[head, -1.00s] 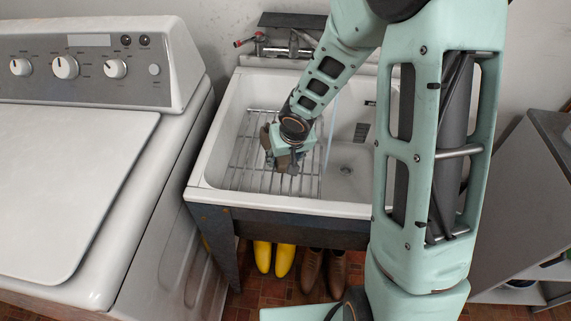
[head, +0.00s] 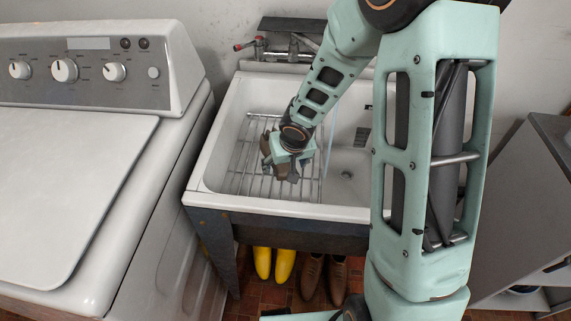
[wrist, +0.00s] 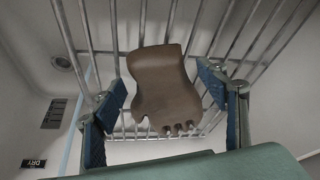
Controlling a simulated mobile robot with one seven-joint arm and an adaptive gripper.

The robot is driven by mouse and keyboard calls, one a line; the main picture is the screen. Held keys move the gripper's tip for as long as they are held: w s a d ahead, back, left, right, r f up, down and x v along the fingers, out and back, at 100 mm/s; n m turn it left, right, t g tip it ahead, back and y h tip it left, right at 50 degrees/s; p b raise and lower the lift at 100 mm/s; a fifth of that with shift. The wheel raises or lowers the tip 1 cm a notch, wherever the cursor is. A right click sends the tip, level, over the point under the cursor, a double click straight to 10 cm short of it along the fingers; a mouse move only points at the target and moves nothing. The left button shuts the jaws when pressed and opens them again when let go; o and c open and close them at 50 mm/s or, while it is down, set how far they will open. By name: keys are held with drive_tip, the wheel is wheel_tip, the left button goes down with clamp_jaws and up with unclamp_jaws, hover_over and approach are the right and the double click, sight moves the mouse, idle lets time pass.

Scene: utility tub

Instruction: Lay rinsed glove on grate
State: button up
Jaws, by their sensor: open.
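The brown glove (wrist: 165,90) lies flat over the bars of the wire grate (wrist: 110,35), its fingers toward the bottom of the wrist view. My gripper (wrist: 166,100) is open, with one blue-padded finger on each side of the glove and a gap between glove and pads. In the head view my gripper (head: 286,168) points down over the grate (head: 238,175) in the left part of the tub. There my wrist hides most of the glove. Whether the glove's whole underside touches the bars cannot be told.
The white tub (head: 215,190) has a drain (head: 346,175) right of the grate. A washer (head: 70,190) stands left. Yellow boots (head: 274,264) and brown shoes (head: 323,278) sit beneath.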

drive_tip(key=p+v, duration=0.7)
drive_tip(key=v, duration=0.5)
drive_tip(key=shift+r, duration=0.1)
